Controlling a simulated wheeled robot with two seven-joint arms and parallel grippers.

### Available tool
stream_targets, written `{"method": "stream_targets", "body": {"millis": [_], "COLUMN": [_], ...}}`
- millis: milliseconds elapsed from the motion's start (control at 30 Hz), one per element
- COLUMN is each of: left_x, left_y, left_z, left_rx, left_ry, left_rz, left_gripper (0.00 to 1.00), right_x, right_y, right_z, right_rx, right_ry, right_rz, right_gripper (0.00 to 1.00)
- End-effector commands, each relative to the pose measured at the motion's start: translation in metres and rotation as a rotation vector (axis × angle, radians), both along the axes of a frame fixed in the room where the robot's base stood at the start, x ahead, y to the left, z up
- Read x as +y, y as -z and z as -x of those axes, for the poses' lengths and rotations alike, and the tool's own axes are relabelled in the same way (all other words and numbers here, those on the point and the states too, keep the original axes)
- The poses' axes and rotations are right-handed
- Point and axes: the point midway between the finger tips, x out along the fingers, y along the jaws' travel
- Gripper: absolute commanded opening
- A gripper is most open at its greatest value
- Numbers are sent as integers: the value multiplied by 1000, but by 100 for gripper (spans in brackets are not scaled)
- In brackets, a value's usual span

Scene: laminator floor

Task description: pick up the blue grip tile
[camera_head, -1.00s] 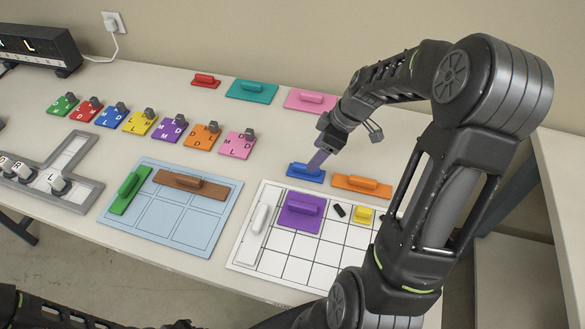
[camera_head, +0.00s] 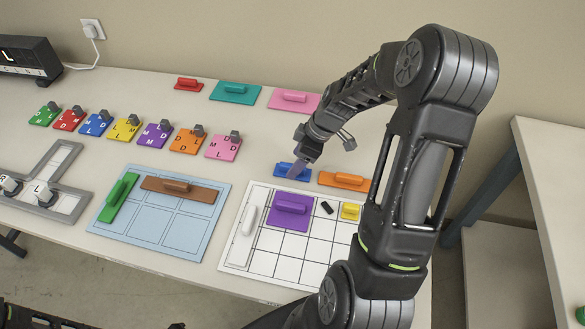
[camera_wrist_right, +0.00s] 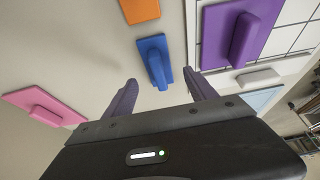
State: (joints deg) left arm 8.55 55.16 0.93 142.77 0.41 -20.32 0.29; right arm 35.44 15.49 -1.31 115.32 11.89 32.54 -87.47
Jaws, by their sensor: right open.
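The blue grip tile (camera_head: 281,170) lies flat on the table behind the gridded white board, left of the orange grip tile. My right gripper (camera_head: 296,170) is over it in the head view, and a purple finger hides part of the tile. In the right wrist view the blue tile (camera_wrist_right: 153,47) lies ahead of the gripper. Its raised handle points into the space between the two purple fingers of my right gripper (camera_wrist_right: 160,78), which are spread apart with nothing held. I cannot tell how high the fingertips are above the handle.
Close by are the orange grip tile (camera_head: 344,180), the purple tile (camera_head: 290,209) on the white gridded board (camera_head: 262,262), and the yellow tile (camera_head: 350,211). Pink (camera_head: 293,100) and teal (camera_head: 235,95) tiles lie at the back. Bare table is left of the blue tile.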

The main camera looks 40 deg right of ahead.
Motion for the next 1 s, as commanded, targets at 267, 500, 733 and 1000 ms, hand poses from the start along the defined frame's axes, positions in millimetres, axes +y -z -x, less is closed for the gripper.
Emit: {"method": "stream_targets", "body": {"millis": [267,500,733,1000], "left_x": [1,1,1,1], "left_y": [-11,-10,-10,-10], "left_z": [2,2,2,1], "left_rx": [4,5,4,4], "left_ry": [-2,-1,-1,-1], "left_rz": [-3,-3,-3,-2], "left_gripper": [36,36,36,36], "right_x": [7,7,7,7], "right_y": [29,31,31,31], "right_z": [-10,-10,-10,-10], "right_rx": [1,-1,-1,-1], "right_ry": [1,1,0,0], "right_rz": [-1,1,1,1], "right_gripper": [65,65,65,55]}}
